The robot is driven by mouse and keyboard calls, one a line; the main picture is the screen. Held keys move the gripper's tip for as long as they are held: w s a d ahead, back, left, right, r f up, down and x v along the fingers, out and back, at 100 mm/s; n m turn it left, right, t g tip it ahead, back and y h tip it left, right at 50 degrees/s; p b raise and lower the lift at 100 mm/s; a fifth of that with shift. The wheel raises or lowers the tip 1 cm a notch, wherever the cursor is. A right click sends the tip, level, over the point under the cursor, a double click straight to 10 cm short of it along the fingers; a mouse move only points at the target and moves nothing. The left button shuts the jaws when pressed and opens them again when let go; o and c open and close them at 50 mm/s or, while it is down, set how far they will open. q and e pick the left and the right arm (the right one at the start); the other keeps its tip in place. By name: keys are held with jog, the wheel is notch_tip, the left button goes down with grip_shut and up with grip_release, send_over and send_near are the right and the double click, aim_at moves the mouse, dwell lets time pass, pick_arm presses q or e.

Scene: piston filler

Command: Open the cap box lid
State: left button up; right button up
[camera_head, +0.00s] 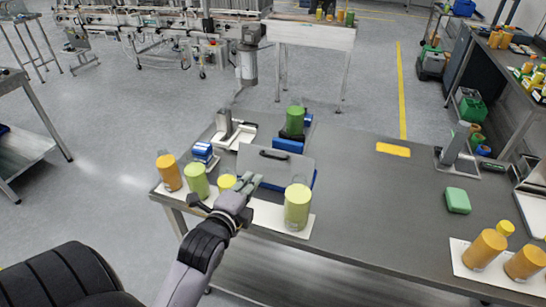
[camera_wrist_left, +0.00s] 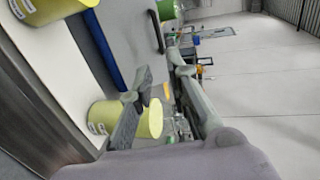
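The cap box is a blue box with a grey flat lid (camera_head: 290,168) and a black handle (camera_head: 273,154), at the middle of the table; the lid looks closed. Its blue side (camera_head: 314,180) shows at the right edge. In the left wrist view the handle (camera_wrist_left: 155,32) and a blue edge (camera_wrist_left: 105,50) show beyond my fingers. My left gripper (camera_head: 243,185) is open and empty, at the lid's near left side, apart from the handle. In the left wrist view its fingers are spread (camera_wrist_left: 165,85). My right gripper is not in view.
A yellow-green bottle (camera_head: 297,208) stands right of my left gripper, others (camera_head: 198,181) and an orange bottle (camera_head: 169,172) to its left. A green container (camera_head: 295,120) stands behind the box. A green block (camera_head: 457,200) lies on the right; the table between is clear.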

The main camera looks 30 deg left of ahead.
aim_at(273, 157)
pick_arm(q)
jog(key=shift+p+x, duration=1.2)
jog(key=shift+x, duration=7.05)
jog(key=shift+d+f, duration=0.1)
jog(key=shift+f, duration=0.1)
grip_shut()
